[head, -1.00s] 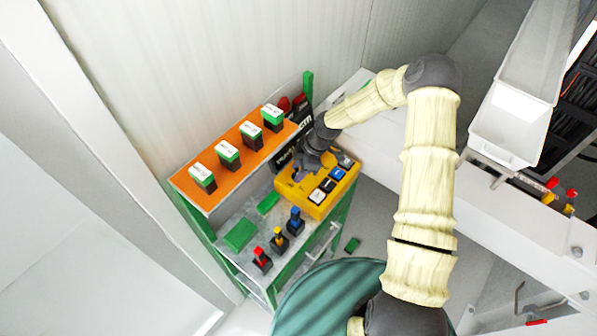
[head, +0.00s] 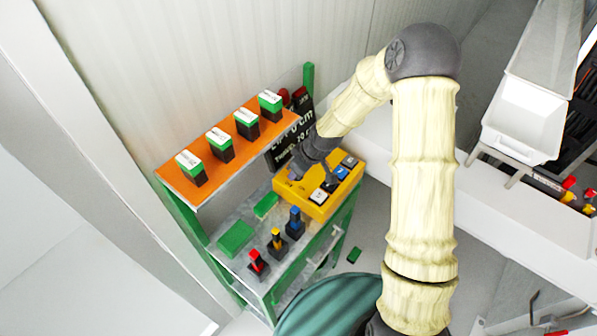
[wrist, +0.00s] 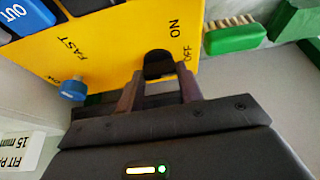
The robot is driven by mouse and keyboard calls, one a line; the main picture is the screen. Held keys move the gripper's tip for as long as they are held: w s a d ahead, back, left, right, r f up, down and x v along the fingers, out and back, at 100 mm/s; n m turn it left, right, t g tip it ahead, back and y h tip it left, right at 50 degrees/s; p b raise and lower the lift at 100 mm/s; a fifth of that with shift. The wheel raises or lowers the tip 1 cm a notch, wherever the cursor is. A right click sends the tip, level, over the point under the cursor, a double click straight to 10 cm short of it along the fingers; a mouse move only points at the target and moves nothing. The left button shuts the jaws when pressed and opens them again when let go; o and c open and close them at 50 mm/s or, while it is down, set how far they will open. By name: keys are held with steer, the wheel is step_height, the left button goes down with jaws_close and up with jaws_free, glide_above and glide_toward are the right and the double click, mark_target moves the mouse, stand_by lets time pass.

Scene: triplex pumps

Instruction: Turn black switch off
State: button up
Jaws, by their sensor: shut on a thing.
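The black switch (wrist: 158,64) is a dark rounded knob on the yellow control box, beside the printed words ON and OFF in the wrist view. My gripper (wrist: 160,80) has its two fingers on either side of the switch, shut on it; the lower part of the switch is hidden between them. In the head view the yellow box (head: 318,208) sits on the right end of the green rack, and my gripper (head: 297,172) is at its left end. The switch cannot be made out there.
A blue knob (wrist: 73,90) sticks out left of my fingers. A green brush (wrist: 231,35) lies right of the box. An orange shelf (head: 222,165) holds several green-topped blocks.

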stand_by(0.3)
steer(key=o, duration=0.7)
steer(key=shift+r, duration=0.1)
steer(key=v, duration=1.7)
steer(key=shift+b, duration=0.45)
steer(key=shift+s+r, duration=0.1)
steer(key=s+d+f+m+h, duration=0.1)
steer(key=s+d+m+h, duration=0.2)
steer(key=s+d+m, duration=0.7)
steer(key=s, duration=0.4)
steer(key=shift+d+f+m+h, duration=0.2)
steer(key=shift+d+m+h, duration=0.05)
steer(key=shift+m+h, duration=0.05)
